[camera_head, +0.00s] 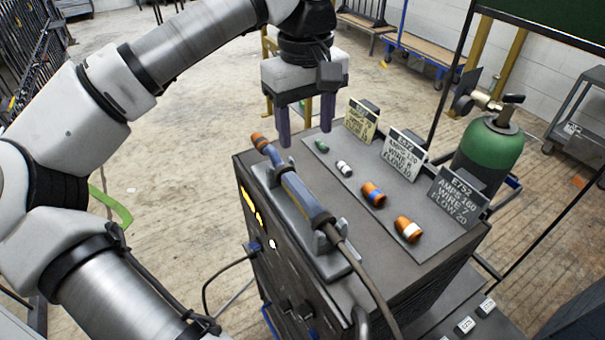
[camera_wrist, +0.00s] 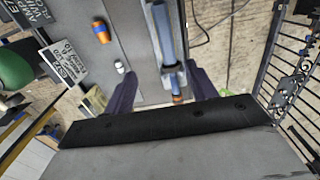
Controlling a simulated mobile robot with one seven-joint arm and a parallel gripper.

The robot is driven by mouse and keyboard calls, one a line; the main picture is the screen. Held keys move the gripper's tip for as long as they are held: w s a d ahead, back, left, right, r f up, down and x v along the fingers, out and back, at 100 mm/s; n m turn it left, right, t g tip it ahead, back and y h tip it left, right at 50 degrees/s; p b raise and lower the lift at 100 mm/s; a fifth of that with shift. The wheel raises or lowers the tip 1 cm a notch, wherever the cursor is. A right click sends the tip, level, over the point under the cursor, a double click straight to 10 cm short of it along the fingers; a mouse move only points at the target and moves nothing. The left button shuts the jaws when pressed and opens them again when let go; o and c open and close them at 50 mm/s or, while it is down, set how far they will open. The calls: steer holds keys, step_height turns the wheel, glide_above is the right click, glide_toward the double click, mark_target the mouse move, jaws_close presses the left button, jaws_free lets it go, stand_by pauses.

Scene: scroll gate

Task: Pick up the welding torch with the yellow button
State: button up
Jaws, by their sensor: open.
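My gripper (camera_head: 306,138) points down with two purple fingers, open and empty, above the back of the machine near the torch's nozzle end. In the wrist view, my gripper (camera_wrist: 161,70) hides part of the machine top.
A grey strip on the machine holds several small nozzles, including a blue-banded copper one (camera_head: 373,194). Several cards, such as the dark E752 card (camera_head: 457,197), stand along its right edge. A green gas cylinder (camera_head: 488,150) stands beyond. Open floor lies left.

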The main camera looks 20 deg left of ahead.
mark_target(301, 188)
steer(key=f+b, duration=0.3)
steer(key=f, duration=0.1)
steer(key=f+b, duration=0.3)
steer(key=f, duration=0.1)
steer(key=shift+s+a+f+b, duration=0.1)
steer(key=shift+a+f+b, duration=0.1)
steer(key=shift+f+b, duration=0.15)
steer(key=f+b, duration=0.2)
steer(key=f, duration=0.1)
steer(key=f+b, duration=0.2)
steer(key=shift+s+a+f, duration=0.1)
steer(key=shift+s+f, duration=0.05)
steer(key=shift+s, duration=0.2)
steer(key=c, duration=1.2)
steer(key=shift+r, duration=0.2)
